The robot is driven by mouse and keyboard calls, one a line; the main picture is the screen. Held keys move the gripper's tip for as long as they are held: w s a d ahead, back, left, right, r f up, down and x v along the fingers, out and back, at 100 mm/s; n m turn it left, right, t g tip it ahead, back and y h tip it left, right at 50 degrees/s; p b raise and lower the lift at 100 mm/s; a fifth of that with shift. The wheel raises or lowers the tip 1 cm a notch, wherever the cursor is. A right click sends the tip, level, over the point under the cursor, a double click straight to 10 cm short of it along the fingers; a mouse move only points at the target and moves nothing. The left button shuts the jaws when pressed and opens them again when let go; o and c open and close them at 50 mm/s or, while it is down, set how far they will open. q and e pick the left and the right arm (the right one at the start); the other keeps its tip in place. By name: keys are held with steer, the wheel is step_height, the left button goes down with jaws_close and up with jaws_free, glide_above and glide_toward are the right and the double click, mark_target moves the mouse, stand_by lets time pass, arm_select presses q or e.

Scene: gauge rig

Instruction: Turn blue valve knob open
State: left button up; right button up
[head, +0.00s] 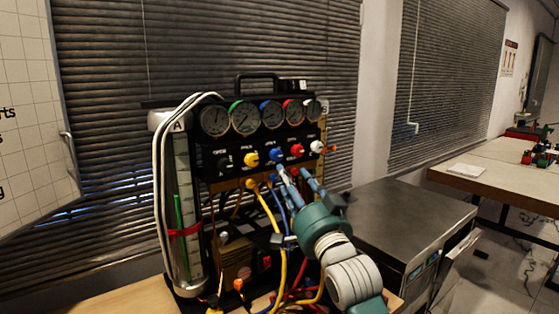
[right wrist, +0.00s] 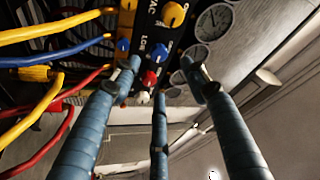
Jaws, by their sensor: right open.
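The blue valve knob (head: 277,155) is on the black panel of the gauge rig, between a yellow knob (head: 251,159) and a red knob (head: 297,150). My right gripper (head: 291,169) is open in front of the panel, its fingers pointing at the blue and red knobs. In the right wrist view the blue knob (right wrist: 162,54) shows between the spread fingertips of the gripper (right wrist: 160,68). I cannot tell whether any finger touches it. A lower blue fitting (right wrist: 123,46) sits beside the left finger. My left gripper is out of view.
Gauges (head: 245,117) line the top of the rig. A white knob (head: 317,146) is at the right end of the knob row. Yellow, blue and red hoses (head: 275,233) hang below. A steel-topped cabinet (head: 400,215) stands to the right.

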mark_target(277, 158)
steer(key=p+x, duration=0.2)
steer(key=x, duration=0.7)
steer(key=shift+w+a, duration=0.1)
steer(key=shift+w, duration=0.25)
steer(key=c, duration=1.1)
